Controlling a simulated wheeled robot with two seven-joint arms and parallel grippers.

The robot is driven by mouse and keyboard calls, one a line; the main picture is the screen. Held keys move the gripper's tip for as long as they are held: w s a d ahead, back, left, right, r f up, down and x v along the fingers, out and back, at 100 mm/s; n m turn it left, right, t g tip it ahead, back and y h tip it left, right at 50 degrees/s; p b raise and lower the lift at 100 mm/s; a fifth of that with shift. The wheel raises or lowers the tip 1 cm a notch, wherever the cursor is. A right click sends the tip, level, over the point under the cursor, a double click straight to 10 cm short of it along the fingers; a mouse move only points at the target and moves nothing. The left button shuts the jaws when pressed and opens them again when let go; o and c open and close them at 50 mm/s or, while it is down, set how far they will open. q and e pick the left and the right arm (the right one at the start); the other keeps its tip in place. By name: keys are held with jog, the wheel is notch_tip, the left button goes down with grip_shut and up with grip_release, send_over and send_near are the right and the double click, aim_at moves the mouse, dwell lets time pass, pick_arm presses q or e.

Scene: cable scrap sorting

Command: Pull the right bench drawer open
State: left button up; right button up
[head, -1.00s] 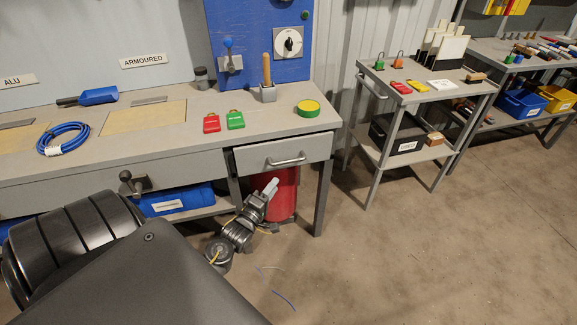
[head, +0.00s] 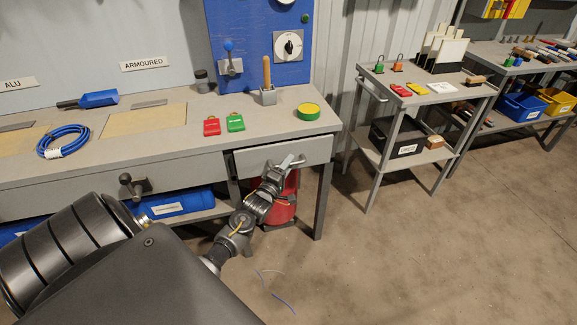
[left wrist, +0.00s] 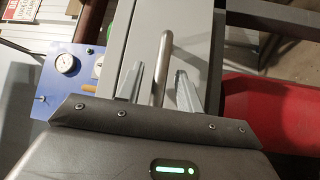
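The right bench drawer (head: 247,160) has a grey front and looks closed under the bench top. Its metal bar handle (left wrist: 164,60) shows in the left wrist view, running between the two fingers. My left gripper (head: 284,166) is at the drawer front in the head view and covers much of the handle. In the left wrist view my left gripper (left wrist: 160,90) is open, with a finger on each side of the bar and a visible gap to each. My right gripper is not in view.
A red cylinder (head: 284,204) stands under the drawer, close below my left gripper. A bench leg (head: 323,200) is right of it. The floor in front of the drawer is mostly clear, with thin wire scraps.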

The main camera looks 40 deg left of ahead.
pick_arm(q)
jog(key=shift+w, duration=0.1)
jog(key=shift+c, duration=0.5)
